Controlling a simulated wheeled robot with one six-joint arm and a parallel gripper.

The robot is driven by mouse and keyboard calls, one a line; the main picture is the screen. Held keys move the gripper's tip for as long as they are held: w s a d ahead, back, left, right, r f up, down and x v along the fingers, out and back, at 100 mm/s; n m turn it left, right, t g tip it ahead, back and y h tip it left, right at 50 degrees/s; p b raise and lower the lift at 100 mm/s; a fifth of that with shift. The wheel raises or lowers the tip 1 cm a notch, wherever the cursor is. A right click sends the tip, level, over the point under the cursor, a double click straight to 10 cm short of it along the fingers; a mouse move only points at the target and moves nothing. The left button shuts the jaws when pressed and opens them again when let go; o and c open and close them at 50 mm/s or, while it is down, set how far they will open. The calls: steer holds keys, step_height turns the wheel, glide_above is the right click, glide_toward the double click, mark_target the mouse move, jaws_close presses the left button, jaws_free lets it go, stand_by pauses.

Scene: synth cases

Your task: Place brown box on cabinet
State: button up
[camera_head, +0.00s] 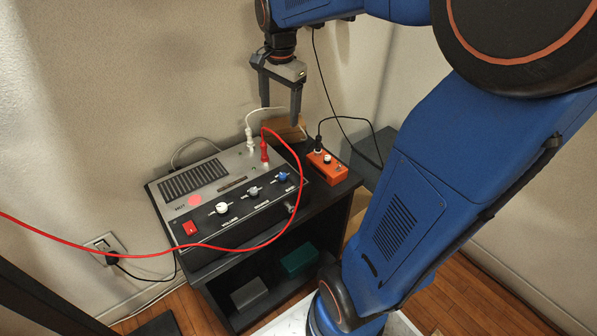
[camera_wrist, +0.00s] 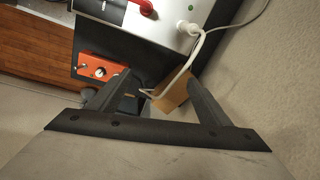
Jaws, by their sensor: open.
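The brown box (camera_head: 287,129) shows at the back of the black cabinet (camera_head: 322,196), behind the amplifier and near the wall. It is partly hidden, so I cannot tell exactly what it rests on. My gripper (camera_head: 280,114) is open and points down above the brown box. In the wrist view the brown box (camera_wrist: 174,93) shows between the open fingers of my gripper (camera_wrist: 156,76), closer to the right finger. A white cable passes across the box there. I see no contact between the fingers and the box.
A grey-and-black amplifier (camera_head: 195,181) covers most of the cabinet top. A red cable (camera_head: 290,150) loops over it. An orange pedal (camera_head: 325,170) with a black cable sits at the right. Grey (camera_head: 249,293) and green (camera_head: 299,259) boxes lie on the lower shelf. The wall is close behind.

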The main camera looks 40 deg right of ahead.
steer(key=s+a+f+n+t, duration=0.1)
steer(key=s+a+f+n, duration=0.1)
steer(key=s+a+n, duration=0.2)
steer(key=s+a+f+n+t, duration=0.2)
steer(key=s+a+n, duration=0.2)
steer(key=s+n, duration=0.6)
steer(key=s, duration=0.7)
steer(key=shift+n, duration=0.4)
